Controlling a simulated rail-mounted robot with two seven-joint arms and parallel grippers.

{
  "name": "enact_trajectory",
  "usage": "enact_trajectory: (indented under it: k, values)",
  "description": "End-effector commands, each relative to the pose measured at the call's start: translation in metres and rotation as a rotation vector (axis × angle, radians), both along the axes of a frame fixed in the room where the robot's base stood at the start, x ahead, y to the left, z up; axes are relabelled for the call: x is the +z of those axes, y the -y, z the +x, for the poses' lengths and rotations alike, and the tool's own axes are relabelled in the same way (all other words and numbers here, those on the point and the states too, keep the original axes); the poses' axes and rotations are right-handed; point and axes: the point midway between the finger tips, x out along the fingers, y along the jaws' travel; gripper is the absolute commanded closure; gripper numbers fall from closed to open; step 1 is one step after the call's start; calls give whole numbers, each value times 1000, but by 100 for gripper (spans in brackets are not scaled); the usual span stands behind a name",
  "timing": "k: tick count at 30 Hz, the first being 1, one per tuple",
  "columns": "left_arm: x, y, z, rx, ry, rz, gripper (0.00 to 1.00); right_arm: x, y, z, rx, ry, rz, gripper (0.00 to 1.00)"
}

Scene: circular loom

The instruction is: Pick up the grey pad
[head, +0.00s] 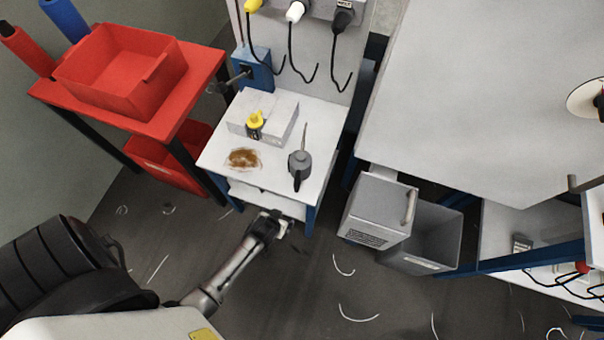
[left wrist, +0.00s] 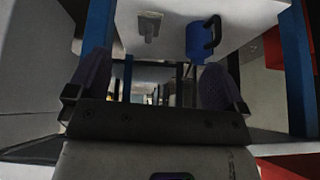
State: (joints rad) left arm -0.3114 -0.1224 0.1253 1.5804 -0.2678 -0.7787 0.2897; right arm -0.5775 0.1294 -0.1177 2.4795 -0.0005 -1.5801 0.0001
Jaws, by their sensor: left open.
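A small light-grey piece (left wrist: 149,26), which may be the grey pad, shows against a pale surface at the top of the left wrist view. I cannot make out the pad for sure in the head view. My left gripper (head: 277,226) is at the front edge of the small white table, low by its lower shelf (head: 262,198). In the left wrist view, its two dark fingers (left wrist: 155,82) stand wide apart with nothing between them. The grey piece lies beyond the fingertips, apart from them. My right gripper is not in view.
A blue thing with a black handle (left wrist: 203,40) is right of the grey piece. Blue table legs (left wrist: 97,25) flank the gripper. Grey bins (head: 430,235) stand right.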

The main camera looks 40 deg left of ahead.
Motion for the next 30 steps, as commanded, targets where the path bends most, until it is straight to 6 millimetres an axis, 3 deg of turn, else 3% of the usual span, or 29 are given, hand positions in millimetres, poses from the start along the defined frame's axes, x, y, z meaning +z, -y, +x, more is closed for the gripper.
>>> enact_trajectory:
  k: [1,3,10,17,30]
  values:
    - [-38,2,1,9,4,-5,2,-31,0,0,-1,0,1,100]
    - [-63,6,2,19,10,-11,2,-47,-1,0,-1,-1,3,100]
    - [-115,13,3,38,27,-25,2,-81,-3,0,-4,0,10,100]
    - [-132,12,12,45,36,-31,2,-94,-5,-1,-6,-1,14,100]
    - [-134,-21,94,45,37,-30,2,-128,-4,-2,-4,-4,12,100]
